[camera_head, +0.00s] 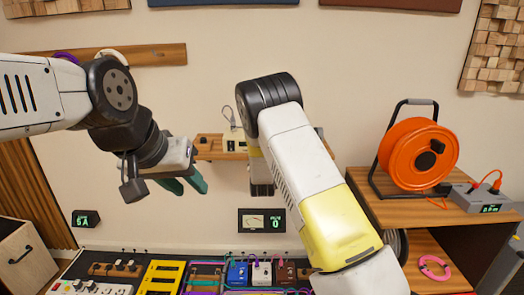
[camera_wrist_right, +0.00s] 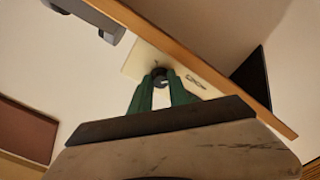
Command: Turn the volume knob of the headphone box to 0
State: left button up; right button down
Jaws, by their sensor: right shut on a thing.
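The headphone box (camera_head: 236,144) is a small cream box on the wooden wall shelf (camera_head: 206,153), partly hidden behind my right arm. In the right wrist view its cream face (camera_wrist_right: 138,62) shows tilted, with the dark round volume knob (camera_wrist_right: 161,76) on it. My right gripper (camera_wrist_right: 162,88) has its green fingers on both sides of the knob and is shut on it. In the head view the right fingertips are hidden behind the arm. My left gripper (camera_head: 187,184) is left of the shelf, in the air, its green fingers apart and empty.
A wall meter panel (camera_head: 262,222) shows a green 0. Another display (camera_head: 86,219) reads 5 A. Several pedals, including a yellow one (camera_head: 160,278), fill the board below. An orange cable reel (camera_head: 418,152) stands on the right cabinet (camera_head: 400,207).

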jog(key=shift+f, duration=0.2)
jog(key=c, duration=1.3)
grip_release()
jog(key=shift+r, duration=0.1)
jog(key=shift+o, duration=0.2)
jog(key=s, duration=0.8)
jog(key=shift+w, duration=0.1)
